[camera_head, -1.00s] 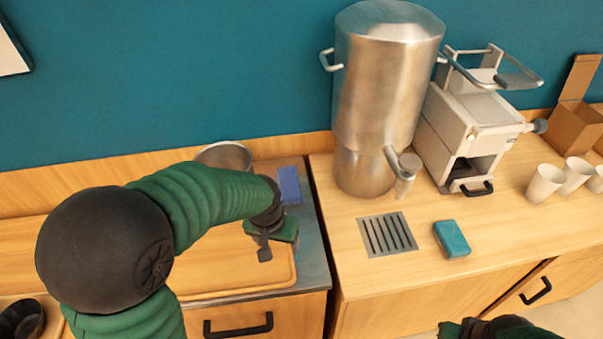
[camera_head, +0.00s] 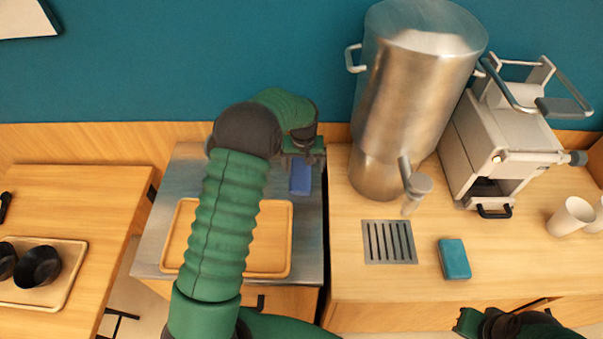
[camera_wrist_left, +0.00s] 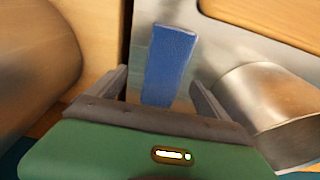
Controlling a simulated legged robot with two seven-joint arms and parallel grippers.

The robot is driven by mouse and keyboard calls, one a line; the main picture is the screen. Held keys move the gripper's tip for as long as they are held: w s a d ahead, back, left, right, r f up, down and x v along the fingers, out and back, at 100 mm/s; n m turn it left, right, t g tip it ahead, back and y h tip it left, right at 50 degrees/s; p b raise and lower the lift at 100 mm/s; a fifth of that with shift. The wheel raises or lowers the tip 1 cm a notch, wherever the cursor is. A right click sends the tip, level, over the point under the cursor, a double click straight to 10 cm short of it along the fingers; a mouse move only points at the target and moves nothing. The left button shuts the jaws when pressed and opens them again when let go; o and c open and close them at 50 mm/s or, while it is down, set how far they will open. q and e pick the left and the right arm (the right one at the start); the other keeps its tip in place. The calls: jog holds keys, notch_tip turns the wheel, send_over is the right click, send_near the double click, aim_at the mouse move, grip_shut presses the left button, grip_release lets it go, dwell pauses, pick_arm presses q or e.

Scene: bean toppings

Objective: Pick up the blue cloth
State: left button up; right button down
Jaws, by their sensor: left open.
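The blue cloth (camera_head: 300,180) lies on the metal counter top near its right edge, beside the gap to the wooden counter. It looks like a small folded rectangle. My left gripper (camera_head: 302,150) is open at the far end of the cloth in the head view. In the left wrist view the cloth (camera_wrist_left: 170,62) shows between the two open fingers (camera_wrist_left: 158,90), extending past them; I cannot tell whether they touch it. My right gripper (camera_head: 468,322) is partly in view at the bottom right edge; its jaws are not clear.
A wooden tray (camera_head: 282,262) lies in front of the cloth. A tall metal urn (camera_head: 410,95) stands to the right, with a drip grate (camera_head: 389,242) and a teal block (camera_head: 454,259) in front. A metal pot (camera_wrist_left: 265,100) sits beside my left gripper in the wrist view.

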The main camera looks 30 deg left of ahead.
aim_at(301, 171)
pick_arm(q)
jog(key=f, duration=0.2)
jog(key=a+f+p, duration=0.1)
jog(key=shift+a+f, duration=0.1)
jog(key=shift+f, duration=0.55)
jog(key=shift+w+f, duration=0.15)
jog(key=shift+f, duration=0.05)
jog(key=shift+r, duration=0.1)
jog(key=c, duration=1.5)
jog(key=shift+o, duration=0.2)
jog(key=shift+r, duration=0.1)
